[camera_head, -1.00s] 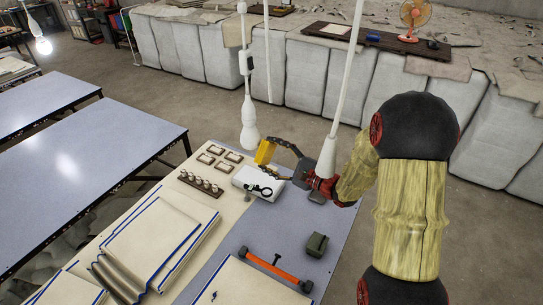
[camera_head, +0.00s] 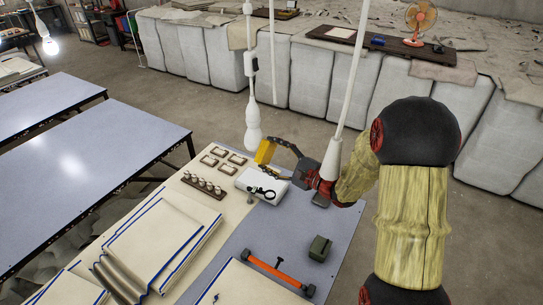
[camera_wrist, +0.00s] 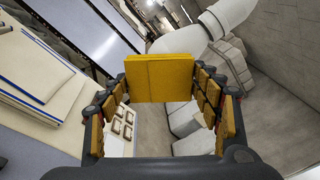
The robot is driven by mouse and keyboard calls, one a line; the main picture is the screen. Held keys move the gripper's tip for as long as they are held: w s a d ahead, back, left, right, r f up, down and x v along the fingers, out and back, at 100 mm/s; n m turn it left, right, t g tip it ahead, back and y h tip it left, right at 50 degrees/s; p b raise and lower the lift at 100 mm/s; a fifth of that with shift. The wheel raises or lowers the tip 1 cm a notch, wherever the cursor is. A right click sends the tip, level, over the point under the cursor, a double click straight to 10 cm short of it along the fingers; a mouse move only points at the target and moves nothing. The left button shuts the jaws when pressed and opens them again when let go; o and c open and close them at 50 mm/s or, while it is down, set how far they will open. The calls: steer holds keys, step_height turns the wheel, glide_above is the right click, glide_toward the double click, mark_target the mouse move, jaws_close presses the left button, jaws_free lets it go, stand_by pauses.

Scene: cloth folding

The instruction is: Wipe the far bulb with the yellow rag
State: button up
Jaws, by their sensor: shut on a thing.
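The yellow rag (camera_head: 265,152) is a folded, flat piece in the fingers of my gripper (camera_head: 274,152). In the wrist view the rag (camera_wrist: 160,80) spans between the fingertips, with the finger pads down both sides. A white hanging bulb (camera_head: 253,128), unlit, hangs on a cord just left of and above the rag. Whether they touch cannot be told. A second white hanging fitting (camera_head: 332,158) with a wide lower end hangs to the right, by my wrist. A large white bulb-like shape (camera_wrist: 228,14) shows behind the rag in the wrist view.
A lit bulb (camera_head: 50,46) hangs far left.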

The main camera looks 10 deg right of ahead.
mark_target(270, 146)
steer(key=shift+r+p, duration=0.4)
steer(key=shift+r, duration=1.6)
steer(key=shift+f+b, duration=0.15)
steer(key=shift+b, duration=0.45)
step_height(270, 146, down, 4)
steer(key=b, duration=0.4)
steer(key=shift+b+v, duration=1.25)
steer(key=shift+v, duration=1.7)
steer(key=shift+d, duration=0.1)
